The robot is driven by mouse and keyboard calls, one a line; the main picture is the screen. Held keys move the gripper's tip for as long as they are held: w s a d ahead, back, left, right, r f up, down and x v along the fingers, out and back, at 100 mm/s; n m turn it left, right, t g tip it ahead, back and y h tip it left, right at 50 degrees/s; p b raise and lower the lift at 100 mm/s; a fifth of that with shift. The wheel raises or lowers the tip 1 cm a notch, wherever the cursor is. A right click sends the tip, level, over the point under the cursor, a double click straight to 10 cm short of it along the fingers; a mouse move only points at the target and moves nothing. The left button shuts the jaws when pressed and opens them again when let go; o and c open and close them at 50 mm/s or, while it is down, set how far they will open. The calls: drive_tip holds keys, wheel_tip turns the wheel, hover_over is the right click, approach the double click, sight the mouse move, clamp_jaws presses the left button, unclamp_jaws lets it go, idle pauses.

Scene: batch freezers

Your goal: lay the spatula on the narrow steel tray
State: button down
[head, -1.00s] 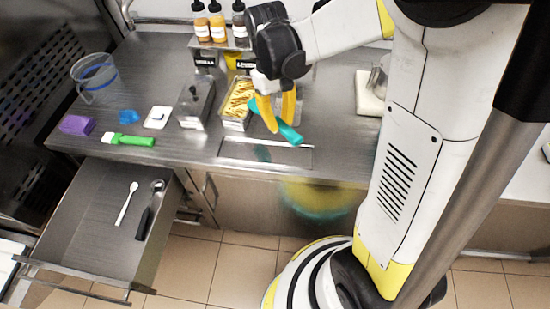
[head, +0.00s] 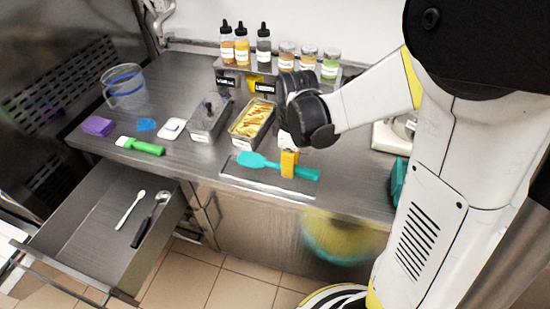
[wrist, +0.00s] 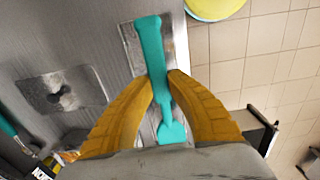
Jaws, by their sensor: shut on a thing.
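The teal spatula (head: 255,161) is held over the narrow steel tray (head: 268,188), which lies along the counter's front edge. The spatula is nearly level and roughly in line with the tray, with its paddle end to the left in the head view. My gripper (head: 289,165) has its yellow fingers shut on the handle. In the wrist view, the fingertips (wrist: 161,80) pinch the spatula (wrist: 150,45) from both sides, and part of the tray (wrist: 129,42) shows beside it. I cannot tell whether the spatula touches the tray.
A pan of yellow food (head: 252,120) and a steel pan (head: 209,122) stand behind the tray. A bottle rack (head: 245,66) is at the back. An open drawer (head: 95,225) juts out at left. A blurred yellow tub (head: 340,240) is below the counter edge.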

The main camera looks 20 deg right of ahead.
sight(284, 179)
drive_tip(key=shift+w+a+f, duration=0.4)
drive_tip(key=shift+w+f, duration=0.2)
drive_tip(key=shift+w, duration=0.25)
drive_tip(key=shift+f+b, duration=1.05)
drive_tip(key=shift+f, duration=0.95)
drive_tip(key=shift+f, duration=0.1)
drive_tip(key=c, duration=1.4)
unclamp_jaws()
